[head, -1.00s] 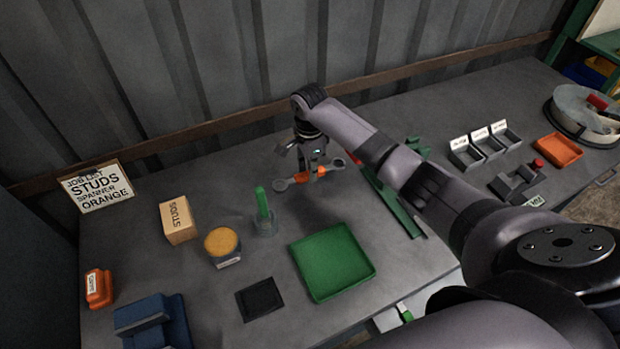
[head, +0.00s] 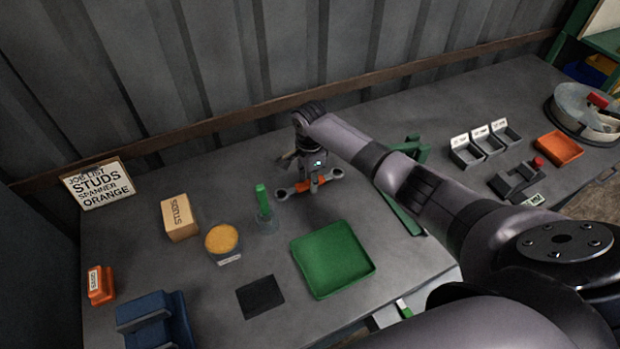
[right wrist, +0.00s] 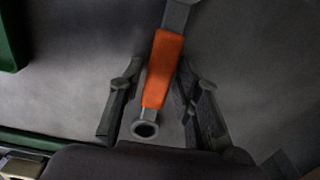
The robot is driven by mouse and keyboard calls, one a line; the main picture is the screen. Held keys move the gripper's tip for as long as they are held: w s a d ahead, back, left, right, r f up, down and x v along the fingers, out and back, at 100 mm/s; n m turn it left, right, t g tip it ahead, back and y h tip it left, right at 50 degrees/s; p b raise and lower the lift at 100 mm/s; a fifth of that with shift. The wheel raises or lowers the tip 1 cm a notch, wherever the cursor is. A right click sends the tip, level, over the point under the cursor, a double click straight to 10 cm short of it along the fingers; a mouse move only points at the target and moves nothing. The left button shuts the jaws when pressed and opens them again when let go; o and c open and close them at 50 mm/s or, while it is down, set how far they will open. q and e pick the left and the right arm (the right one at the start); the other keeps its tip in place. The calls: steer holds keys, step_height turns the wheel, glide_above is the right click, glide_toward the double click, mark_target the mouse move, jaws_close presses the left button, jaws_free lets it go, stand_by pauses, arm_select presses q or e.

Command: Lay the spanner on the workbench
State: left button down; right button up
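The spanner (head: 304,186) has an orange middle and grey ends. It lies flat on the workbench (head: 390,278), behind the green tray. My right gripper (head: 314,186) is above it, pointing down, with its fingers on either side of the handle. In the right wrist view the orange handle (right wrist: 163,68) runs at a slant between the fingers (right wrist: 158,82), which stand apart. A gap shows on the left side; the right finger is very close to the handle, and contact there is unclear. My left gripper is out of view.
A green tray (head: 304,249) is in front of the spanner. A pot with a green-handled tool (head: 265,212) stands just left of it. A green frame (head: 404,212) is to the right, partly behind my arm. A studs box (head: 180,217) stands farther left.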

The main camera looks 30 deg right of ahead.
steer(key=shift+o, duration=0.8)
step_height(320, 180, up, 12)
steer(key=b, duration=0.1)
steer(key=shift+r, duration=0.15)
